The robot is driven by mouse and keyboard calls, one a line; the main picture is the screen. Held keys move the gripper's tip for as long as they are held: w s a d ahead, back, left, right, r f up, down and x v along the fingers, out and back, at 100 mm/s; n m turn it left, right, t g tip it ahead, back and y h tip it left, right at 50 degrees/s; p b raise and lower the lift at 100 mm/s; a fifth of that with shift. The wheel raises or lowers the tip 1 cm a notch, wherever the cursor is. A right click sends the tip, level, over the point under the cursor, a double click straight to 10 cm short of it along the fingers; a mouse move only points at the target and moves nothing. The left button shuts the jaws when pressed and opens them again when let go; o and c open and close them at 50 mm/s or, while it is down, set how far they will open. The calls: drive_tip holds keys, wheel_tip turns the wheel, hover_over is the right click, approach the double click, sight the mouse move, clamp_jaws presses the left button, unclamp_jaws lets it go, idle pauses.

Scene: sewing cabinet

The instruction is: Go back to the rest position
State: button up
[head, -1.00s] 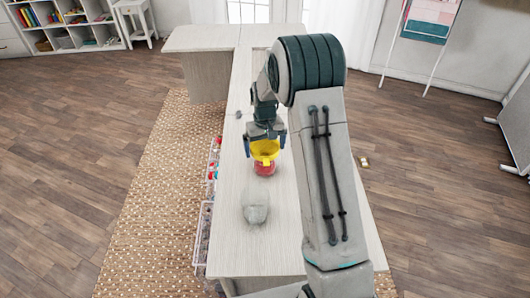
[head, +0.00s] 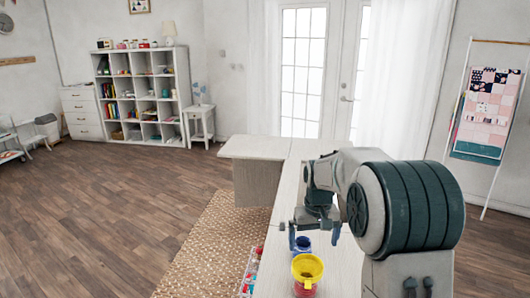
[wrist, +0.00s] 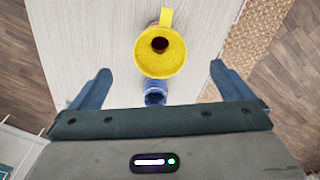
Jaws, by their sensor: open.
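My gripper (head: 313,237) is open and empty above the white table (head: 270,277), with its fingers pointing down. A yellow funnel (head: 307,269) sits on a reddish container (head: 304,290) on the table, in front of my gripper. The funnel also shows in the wrist view (wrist: 160,52), beyond the fingertips. A blue jar (head: 301,245) stands just behind the funnel, close below my gripper, and also shows in the wrist view (wrist: 155,93).
A clear bin of small coloured items (head: 250,270) hangs along the table's left side. A woven rug (head: 213,240) lies left of the table. A white shelf (head: 146,92) stands at the back left, and a quilt rack (head: 489,110) at the right. The wooden floor at left is clear.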

drive_tip(key=s+r+t, duration=0.1)
drive_tip(key=s+r, duration=0.1)
drive_tip(key=s, duration=1.1)
drive_tip(key=s+r+m+t, duration=0.1)
drive_tip(key=s+r, duration=0.1)
drive_tip(key=s, duration=1.2)
drive_tip(key=shift+s+t, duration=0.25)
drive_tip(key=shift+t, duration=0.05)
